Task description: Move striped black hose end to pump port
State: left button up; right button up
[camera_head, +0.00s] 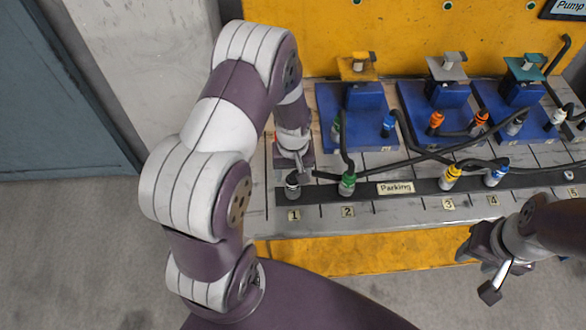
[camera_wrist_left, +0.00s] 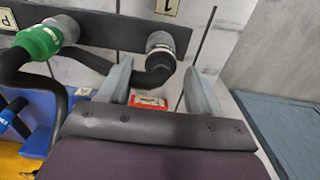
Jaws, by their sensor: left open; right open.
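The black hose end with pale stripes (camera_head: 292,185) is plugged in at spot 1 of the dark parking rail (camera_head: 408,188). In the left wrist view it (camera_wrist_left: 161,46) shows at the rail, with a black hose curving from it toward the left. My left gripper (camera_head: 293,160) is just behind it in the head view, open. In the left wrist view its fingers (camera_wrist_left: 158,82) are apart and point at the hose end, with nothing gripped. My right gripper (camera_head: 478,272) is open and empty at the lower right. A "Pump" sign (camera_head: 568,7) is at the top right corner; I cannot tell which port is the pump port.
Green (camera_head: 347,184), yellow (camera_head: 451,176) and blue (camera_head: 497,175) hose ends stand along the rail. Blue blocks (camera_head: 340,103) with more coloured hose ends stand behind it. Black hoses (camera_head: 400,160) cross between rail and blocks. The yellow front edge (camera_head: 365,256) is clear.

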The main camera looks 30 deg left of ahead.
pick_arm(q)
jog(key=shift+f, duration=0.75)
pick_arm(e)
jog(key=shift+f, duration=0.5)
jog(key=shift+r, duration=0.2)
pick_arm(q)
grip_shut()
jog(key=shift+r, duration=0.1)
jog(key=shift+r, duration=0.1)
pick_arm(e)
jog(key=shift+r, duration=0.15)
